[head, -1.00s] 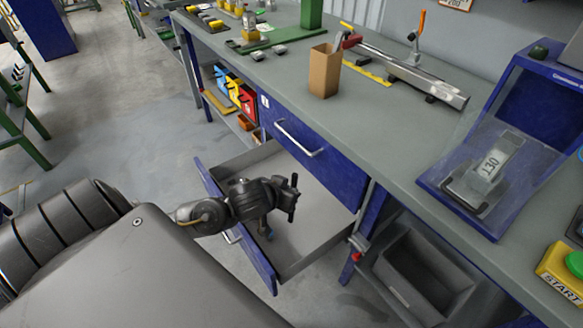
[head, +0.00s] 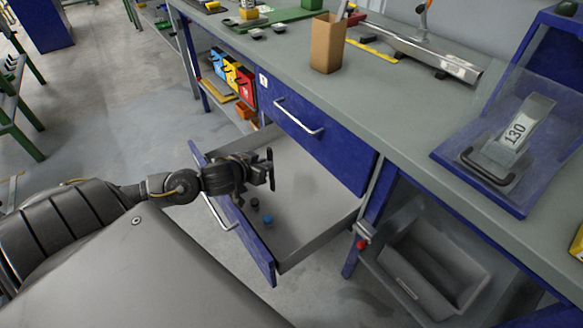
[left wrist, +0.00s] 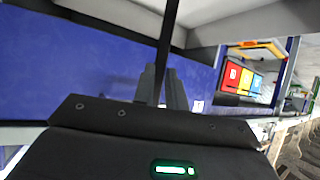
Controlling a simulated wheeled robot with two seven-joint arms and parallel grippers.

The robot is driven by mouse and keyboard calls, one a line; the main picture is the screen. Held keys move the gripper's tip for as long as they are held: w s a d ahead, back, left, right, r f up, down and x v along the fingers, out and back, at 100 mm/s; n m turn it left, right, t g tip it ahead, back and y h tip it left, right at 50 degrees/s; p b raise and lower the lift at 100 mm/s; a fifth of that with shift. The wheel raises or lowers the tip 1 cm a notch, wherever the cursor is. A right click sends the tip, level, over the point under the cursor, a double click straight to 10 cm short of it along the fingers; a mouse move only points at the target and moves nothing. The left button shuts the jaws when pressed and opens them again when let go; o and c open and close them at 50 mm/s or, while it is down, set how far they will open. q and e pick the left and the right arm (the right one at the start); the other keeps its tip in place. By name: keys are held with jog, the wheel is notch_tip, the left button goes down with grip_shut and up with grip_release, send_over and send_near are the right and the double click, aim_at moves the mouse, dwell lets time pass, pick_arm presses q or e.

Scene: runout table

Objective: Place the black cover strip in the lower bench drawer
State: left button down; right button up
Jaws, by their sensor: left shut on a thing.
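My left gripper (head: 262,170) is shut on the black cover strip (head: 270,168), which shows as a short dark upright bar in the head view. In the left wrist view, the strip (left wrist: 168,45) runs up as a narrow black band from between the left gripper's fingers (left wrist: 163,88). The lower bench drawer (head: 318,222) is pulled open, and the gripper is above its front left part. A small blue piece (head: 267,220) and small dark pieces (head: 254,203) lie on the drawer floor. My right gripper is out of view.
The shut upper drawer (head: 345,150) and bench top (head: 400,120) are behind the open drawer. A grey bin (head: 440,270) stands to the right below the bench. Coloured boxes (head: 230,78) sit on the left shelf. Most of the drawer floor is clear.

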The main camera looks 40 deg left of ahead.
pick_arm(q)
jog(key=w+d+f+b, duration=0.3)
jog(key=w+f, duration=0.5)
jog(key=f, duration=0.3)
jog(key=shift+w+d+b, duration=0.3)
jog(key=shift+d+b, duration=0.05)
jog(key=shift+b, duration=0.2)
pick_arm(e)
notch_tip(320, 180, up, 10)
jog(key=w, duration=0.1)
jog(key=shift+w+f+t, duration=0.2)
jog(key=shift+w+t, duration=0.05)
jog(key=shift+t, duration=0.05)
pick_arm(q)
jog(key=shift+f, duration=0.1)
jog(key=c, duration=1.4)
grip_release()
jog(key=shift+c, duration=0.2)
